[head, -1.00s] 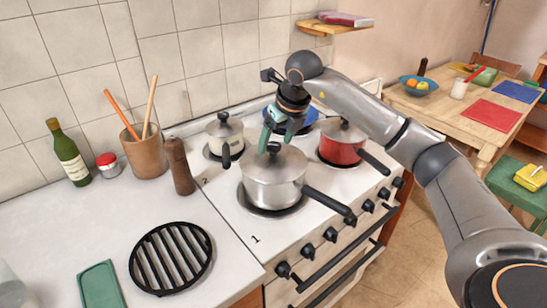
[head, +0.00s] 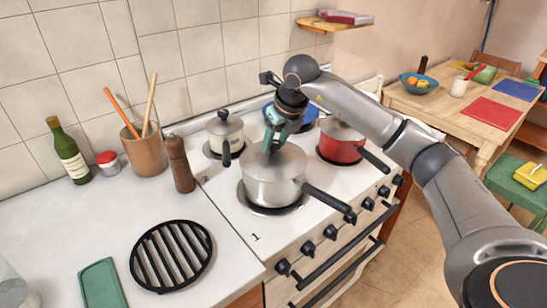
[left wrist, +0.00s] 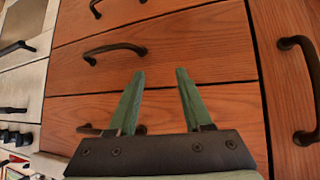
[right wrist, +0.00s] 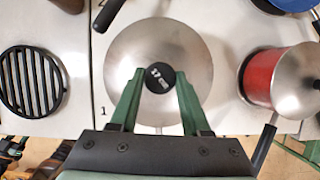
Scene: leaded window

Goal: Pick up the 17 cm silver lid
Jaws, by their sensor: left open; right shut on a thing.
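The silver lid (head: 283,162) lies on the silver saucepan (head: 272,190) on the stove's front left burner, and I see no gap under it. The lid also fills the middle of the right wrist view (right wrist: 185,52). Its round black knob (right wrist: 159,80) has pale marks on top that may read 17. My right gripper (head: 272,146) comes from above and is shut on the knob, one finger on each side. In the head view the fingers hide the knob. My left gripper (left wrist: 159,74) is open and empty in front of wooden drawers, seen only in the left wrist view.
A red pot (head: 341,136) stands to the right, a small cream pot (head: 225,132) behind on the left and a blue pan (head: 308,121) at the back. The saucepan's black handle (head: 325,198) points front right. A black grate (head: 171,256) lies on the counter.

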